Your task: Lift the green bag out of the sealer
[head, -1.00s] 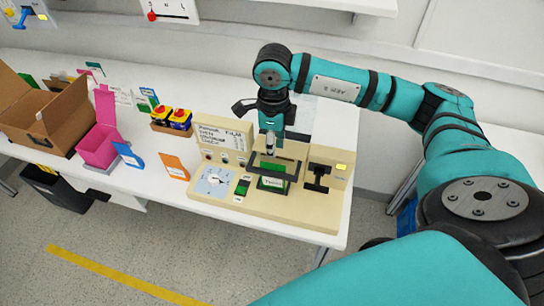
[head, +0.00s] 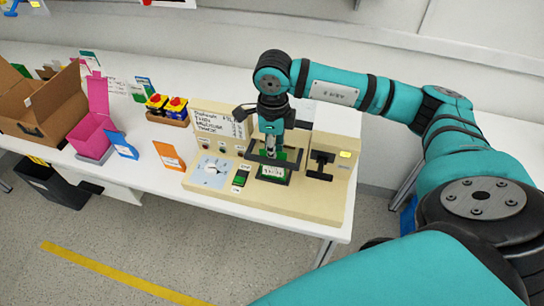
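The green bag (head: 273,171) with a white label sits in the dark frame of the beige sealer (head: 306,203) on the table. My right gripper (head: 271,150) points down from above at the bag's upper part, behind the dark front bar. Green shows around its fingertips. The fingers look close together, but they are too small to tell whether they are shut on the bag. My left gripper is not in view.
The sealer has a dial (head: 213,171), a green-and-black switch (head: 240,179) and a black handle (head: 320,166). To its left are an orange packet (head: 169,156), a blue packet (head: 124,146), a pink box (head: 92,135) and a cardboard box (head: 35,112).

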